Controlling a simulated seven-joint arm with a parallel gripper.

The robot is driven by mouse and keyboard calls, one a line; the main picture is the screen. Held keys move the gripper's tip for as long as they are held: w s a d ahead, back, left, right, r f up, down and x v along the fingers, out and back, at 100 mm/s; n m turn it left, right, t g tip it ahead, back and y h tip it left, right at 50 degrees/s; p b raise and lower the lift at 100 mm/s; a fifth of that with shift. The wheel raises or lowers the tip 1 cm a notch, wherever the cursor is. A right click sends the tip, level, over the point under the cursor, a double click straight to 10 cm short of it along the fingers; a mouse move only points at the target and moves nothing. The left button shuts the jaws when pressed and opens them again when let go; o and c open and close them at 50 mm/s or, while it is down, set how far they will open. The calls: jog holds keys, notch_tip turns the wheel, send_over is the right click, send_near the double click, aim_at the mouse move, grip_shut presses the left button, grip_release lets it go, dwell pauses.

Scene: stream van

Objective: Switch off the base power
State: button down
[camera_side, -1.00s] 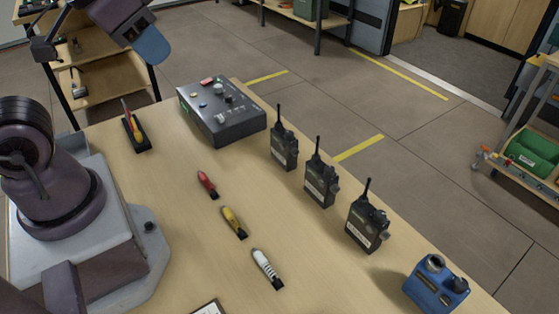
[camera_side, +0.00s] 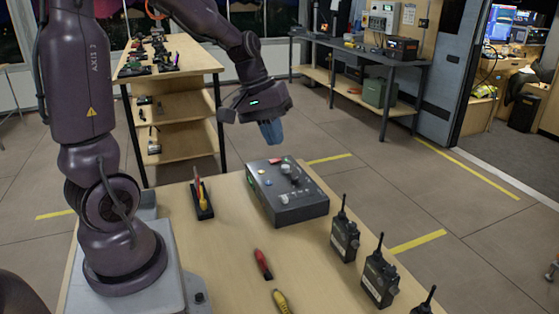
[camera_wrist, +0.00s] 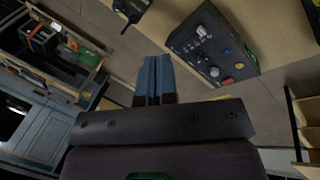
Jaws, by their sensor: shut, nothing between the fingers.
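The base, a dark grey box (camera_side: 302,209) with knobs and buttons on its sloped top, sits on the wooden table near its far end. A red switch (camera_side: 275,161) is at the box's far edge. The box (camera_wrist: 196,52) also shows in the wrist view, right of the fingers, with the red switch (camera_wrist: 228,81) on its near edge. Which control is the power cannot be read. My gripper (camera_side: 271,135), with blue fingers, is shut and empty. It hangs above and beyond the far edge of the box, apart from it. The shut fingertips (camera_wrist: 156,58) show in the wrist view.
Black radios (camera_side: 345,238) stand along the table's right side. A small holder (camera_side: 203,208) with red and yellow tools is left of the box; red (camera_side: 262,264) and yellow (camera_side: 281,301) pieces lie in front. Shelves (camera_side: 180,105) and a bench (camera_side: 360,60) stand behind.

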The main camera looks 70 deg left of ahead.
jog(key=w+a+f+n+t+h, duration=0.1)
jog(key=w+a+f+n, duration=0.15)
jog(key=a, duration=0.25)
jog(key=w+a+f+n+t, duration=0.1)
jog(key=w+a+f+n, duration=0.1)
jog(key=a+f+n, duration=0.15)
jog(key=n+t+y, duration=0.4)
jog(key=n+t, duration=0.2)
jog(key=n, duration=0.7)
send_over(278, 160)
jog(key=s, duration=0.1)
notch_tip(278, 160, down, 4)
jog(key=shift+s+f, duration=0.15)
jog(key=shift+f, duration=0.05)
jog(key=shift+w+f, duration=0.2)
jog(key=shift+f, duration=1.25)
jog(key=shift+w+f, duration=0.15)
jog(key=shift+f, duration=1.35)
jog(key=shift+w+f, duration=0.2)
jog(key=shift+f, duration=1.25)
jog(key=shift+f, duration=0.1)
jog(key=shift+f, duration=0.3)
